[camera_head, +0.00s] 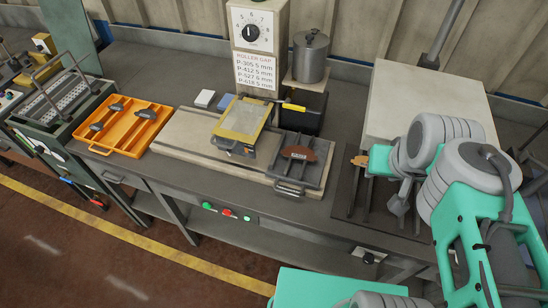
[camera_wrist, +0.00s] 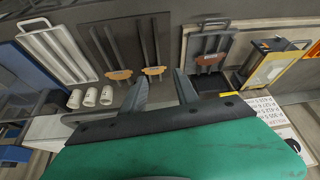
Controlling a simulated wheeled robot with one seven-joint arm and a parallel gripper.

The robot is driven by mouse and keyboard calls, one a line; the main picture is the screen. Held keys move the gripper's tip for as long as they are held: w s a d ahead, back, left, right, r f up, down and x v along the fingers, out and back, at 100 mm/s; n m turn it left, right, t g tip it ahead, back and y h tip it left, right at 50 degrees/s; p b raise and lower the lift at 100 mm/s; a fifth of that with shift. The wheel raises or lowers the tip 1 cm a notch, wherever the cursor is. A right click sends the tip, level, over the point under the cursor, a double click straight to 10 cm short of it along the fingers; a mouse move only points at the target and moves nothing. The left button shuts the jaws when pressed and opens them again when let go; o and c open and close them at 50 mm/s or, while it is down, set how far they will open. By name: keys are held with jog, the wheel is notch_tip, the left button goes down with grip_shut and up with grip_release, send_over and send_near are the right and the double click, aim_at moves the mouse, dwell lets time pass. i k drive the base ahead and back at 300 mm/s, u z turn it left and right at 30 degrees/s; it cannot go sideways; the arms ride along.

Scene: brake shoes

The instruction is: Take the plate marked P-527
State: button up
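A brown plate (camera_head: 298,153) with a small pale label lies on a dark tray (camera_head: 318,174) beside the roller machine; it also shows in the wrist view (camera_wrist: 208,60). Two tan plates, a left one (camera_wrist: 118,75) and a right one (camera_wrist: 154,70), sit on a dark ribbed rack in the wrist view. In the head view a tan plate (camera_head: 360,160) shows partly beside my arm. I cannot read P-527 on any plate. My gripper (camera_wrist: 163,92) is open and empty, with its fingers apart, near the tan plates; my arm hides the fingertips in the head view.
A sign (camera_head: 255,72) lists P-527 with 6 mm under a dial. An orange tray (camera_head: 152,141) holds several dark parts. White cups (camera_wrist: 90,97) stand beside the rack.

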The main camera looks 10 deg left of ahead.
aim_at(303, 153)
jog(key=u, duration=1.85)
jog(key=i, duration=1)
